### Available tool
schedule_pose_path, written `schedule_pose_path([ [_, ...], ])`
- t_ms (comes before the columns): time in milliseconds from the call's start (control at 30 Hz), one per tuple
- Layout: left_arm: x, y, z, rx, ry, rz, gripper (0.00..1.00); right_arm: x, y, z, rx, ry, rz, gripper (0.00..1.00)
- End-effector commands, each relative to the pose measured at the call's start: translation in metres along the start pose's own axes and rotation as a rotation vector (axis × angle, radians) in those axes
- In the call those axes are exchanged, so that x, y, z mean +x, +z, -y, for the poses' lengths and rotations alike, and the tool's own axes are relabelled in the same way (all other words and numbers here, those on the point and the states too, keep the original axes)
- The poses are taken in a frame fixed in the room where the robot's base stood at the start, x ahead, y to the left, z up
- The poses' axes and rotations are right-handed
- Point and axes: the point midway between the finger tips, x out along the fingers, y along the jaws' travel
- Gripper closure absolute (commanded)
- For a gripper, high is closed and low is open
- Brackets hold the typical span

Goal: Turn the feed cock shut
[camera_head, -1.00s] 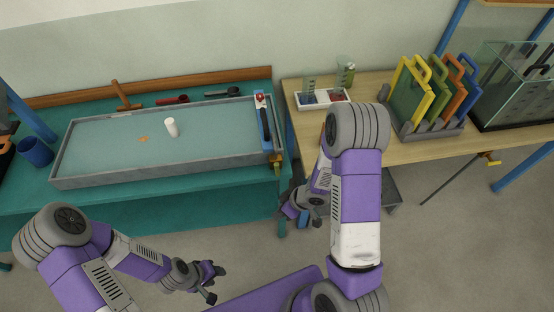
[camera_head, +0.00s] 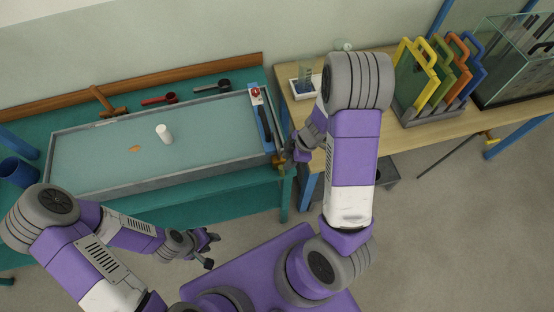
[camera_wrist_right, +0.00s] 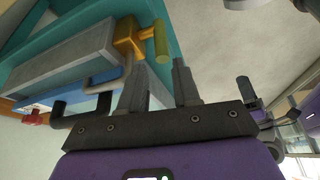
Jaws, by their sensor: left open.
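The feed cock appears to be the brass fitting (camera_head: 279,160) at the front right corner of the shallow grey tray (camera_head: 110,190). In the right wrist view it is a brass body (camera_wrist_right: 128,37) with an olive-green handle (camera_wrist_right: 161,40) sticking out to the right. My right gripper (camera_head: 297,154) is just right of the cock in the head view. In the right wrist view its two fingers (camera_wrist_right: 158,72) stand apart with nothing between them, pointing toward the cock but short of it. My left gripper (camera_head: 212,248) is open and empty, in front of the teal table.
A white cylinder (camera_head: 164,134) stands in the tray. A blue panel with a red knob (camera_head: 255,94) lines the tray's right end. The wooden table (camera_head: 400,135) to the right holds a rack of coloured panels and a glass tank. A second yellow valve (camera_head: 489,139) is at its front edge.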

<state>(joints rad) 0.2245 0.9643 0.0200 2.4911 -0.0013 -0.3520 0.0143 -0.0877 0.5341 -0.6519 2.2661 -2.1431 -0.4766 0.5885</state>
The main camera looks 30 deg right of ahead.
Motion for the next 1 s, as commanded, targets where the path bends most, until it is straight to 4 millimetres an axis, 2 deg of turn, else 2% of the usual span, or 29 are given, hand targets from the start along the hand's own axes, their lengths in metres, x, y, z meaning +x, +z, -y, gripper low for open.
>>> schedule_pose_path([
  [33, 0.008, 0.0, 0.003, 0.0, 0.0, 0.001, 0.57, 0.011, 0.002, 0.001, 0.0, -0.002, 0.001, 0.68],
  [200, 0.025, -0.001, 0.01, -0.001, 0.0, 0.001, 0.57, 0.038, 0.002, 0.001, 0.001, -0.002, 0.0, 0.68],
  [400, 0.037, -0.002, 0.014, -0.001, 0.0, 0.0, 0.57, 0.06, 0.001, 0.001, 0.0, -0.001, 0.0, 0.68],
  [800, 0.04, -0.002, 0.015, 0.0, 0.0, 0.0, 0.57, 0.066, 0.0, 0.0, 0.001, 0.0, 0.001, 0.68],
  [833, 0.04, -0.002, 0.015, 0.0, 0.0, 0.0, 0.57, 0.065, 0.0, 0.0, 0.001, 0.0, 0.001, 0.7],
  [1000, 0.04, -0.002, 0.015, 0.0, 0.0, 0.0, 0.57, 0.065, 0.0, 0.0, 0.001, -0.001, 0.0, 0.96],
])
